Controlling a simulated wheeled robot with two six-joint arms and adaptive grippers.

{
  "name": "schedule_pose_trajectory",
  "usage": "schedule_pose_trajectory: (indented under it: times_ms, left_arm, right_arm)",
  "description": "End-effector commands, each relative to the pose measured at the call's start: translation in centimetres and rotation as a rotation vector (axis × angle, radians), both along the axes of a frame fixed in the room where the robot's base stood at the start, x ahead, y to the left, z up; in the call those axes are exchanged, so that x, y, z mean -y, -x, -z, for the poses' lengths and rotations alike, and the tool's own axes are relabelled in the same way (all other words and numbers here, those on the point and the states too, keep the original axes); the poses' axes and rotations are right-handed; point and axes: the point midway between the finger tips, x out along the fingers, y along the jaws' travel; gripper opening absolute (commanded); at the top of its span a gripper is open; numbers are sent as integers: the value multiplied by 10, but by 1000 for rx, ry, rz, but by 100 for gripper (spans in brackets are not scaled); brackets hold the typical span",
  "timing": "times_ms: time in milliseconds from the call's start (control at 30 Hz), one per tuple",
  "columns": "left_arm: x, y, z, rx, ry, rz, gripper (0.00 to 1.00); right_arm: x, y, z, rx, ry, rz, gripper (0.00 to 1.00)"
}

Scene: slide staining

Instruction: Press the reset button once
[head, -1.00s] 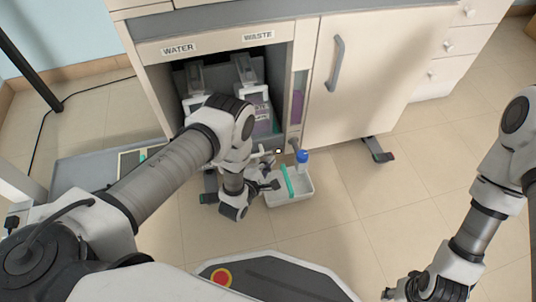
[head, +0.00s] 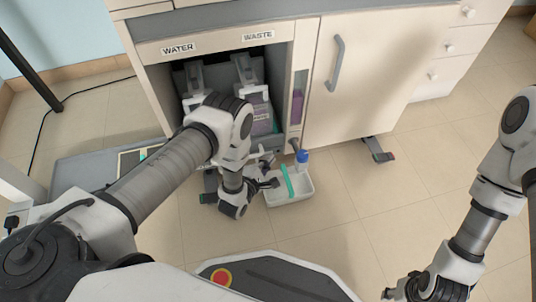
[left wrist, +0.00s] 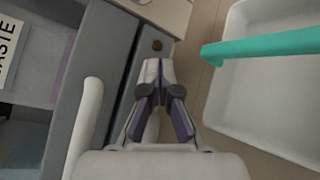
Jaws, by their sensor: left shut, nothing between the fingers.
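A small brown round button (left wrist: 157,45), likely the reset button, sits on a grey strip of the cabinet in the left wrist view. My left gripper (left wrist: 160,72) is shut and empty, its tips just below the button in that picture; I cannot tell whether they touch it. In the head view my left gripper (head: 262,166) is low at the cabinet's front, partly hidden by its own wrist, and the button cannot be made out. My right gripper (head: 393,292) is at the bottom edge, its jaw opening unclear.
A white tray (head: 300,196) with a teal bar (head: 288,181) stands on the floor right of my left gripper. A blue-capped item (head: 302,156) is behind it. The open bay with WATER and WASTE labels holds containers (head: 258,108). A closed cabinet door (head: 375,80) is to the right.

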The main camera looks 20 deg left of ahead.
Motion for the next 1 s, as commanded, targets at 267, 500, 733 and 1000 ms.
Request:
schedule_pose_trajectory:
  times_ms: [267,500,733,1000]
  left_arm:
    - [6,8,-2,0,0,1,0]
    - [8,12,0,0,0,0,0]
    - [10,15,-1,-1,0,1,0]
    - [25,36,-2,-1,0,1,0]
  right_arm:
    - [0,0,-8,0,0,0,39]
    - [0,0,-8,0,0,0,39]
    - [0,0,-11,0,0,0,39]
    - [0,0,-24,0,0,0,39]
